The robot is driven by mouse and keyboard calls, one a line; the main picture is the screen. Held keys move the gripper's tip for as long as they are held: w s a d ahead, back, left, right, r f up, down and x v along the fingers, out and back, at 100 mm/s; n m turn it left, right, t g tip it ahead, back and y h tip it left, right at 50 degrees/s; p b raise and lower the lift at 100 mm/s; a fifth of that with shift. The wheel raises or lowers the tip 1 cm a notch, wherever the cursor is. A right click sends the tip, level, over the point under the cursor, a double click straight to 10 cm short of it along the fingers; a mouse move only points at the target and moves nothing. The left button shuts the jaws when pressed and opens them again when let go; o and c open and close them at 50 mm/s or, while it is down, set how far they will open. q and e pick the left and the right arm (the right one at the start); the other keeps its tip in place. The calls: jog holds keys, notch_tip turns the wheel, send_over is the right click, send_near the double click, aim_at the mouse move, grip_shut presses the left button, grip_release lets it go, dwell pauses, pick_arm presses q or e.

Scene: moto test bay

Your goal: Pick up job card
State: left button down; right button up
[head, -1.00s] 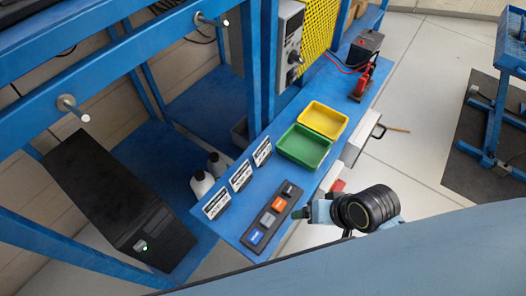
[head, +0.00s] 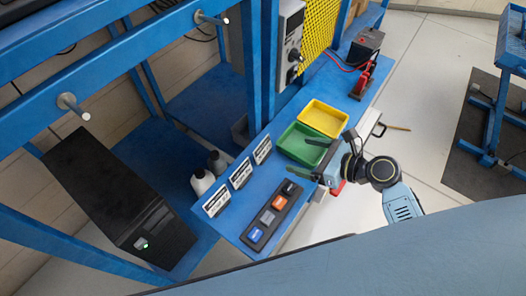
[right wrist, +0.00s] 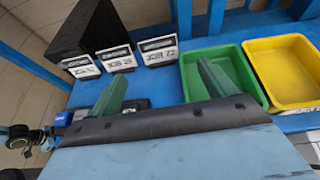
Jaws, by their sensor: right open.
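Three job cards stand in a row on the blue bench. In the head view they are a near card (head: 216,201), a middle card (head: 240,174) and a far card (head: 262,150). In the right wrist view the rightmost card (right wrist: 158,50) seems to read JOB 72; the other two (right wrist: 116,58) (right wrist: 80,66) stand left of it. Part of my left arm seems to show at that view's left edge.
A green bin (head: 284,149) and a yellow bin (head: 345,123) sit on the bench right of the cards. A dark strip with several coloured blocks (head: 256,235) lies in front. White bottles (head: 202,182) and a black case (head: 92,178) are behind. Bare bench lies before the cards.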

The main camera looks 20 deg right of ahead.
send_near(263, 146)
jog(key=x, duration=0.2)
jog(key=shift+w+a+b, duration=0.2)
jog(key=shift+w+b, duration=0.15)
jog(key=shift+b, duration=0.05)
jog(key=x, duration=0.2)
jog(key=b+x, duration=0.1)
jog(key=x, duration=0.1)
jog(key=shift+s+a+f, duration=0.1)
jog(key=shift+s+f, duration=0.05)
jog(key=shift+f, duration=0.25)
jog(key=shift+w+a+f, duration=0.2)
jog(key=shift+w+a, duration=0.2)
jog(key=c, duration=0.8)
jog(key=shift+o, duration=0.2)
jog(key=shift+r, duration=0.25)
notch_tip(263, 146, up, 9)
jog(key=p, duration=0.3)
jog(key=d, duration=1.2)
jog(key=shift+m+t+h, duration=0.3)
jog(key=f+b, duration=0.1)
jog(key=f, duration=0.2)
jog(key=f+b, duration=0.2)
jog(key=f, duration=0.1)
jog(key=f+b, duration=0.2)
jog(key=f, duration=0.1)
jog(key=shift+s+d, duration=0.25)
jog(key=shift+s, duration=0.15)
jog(key=shift+r, duration=0.15)
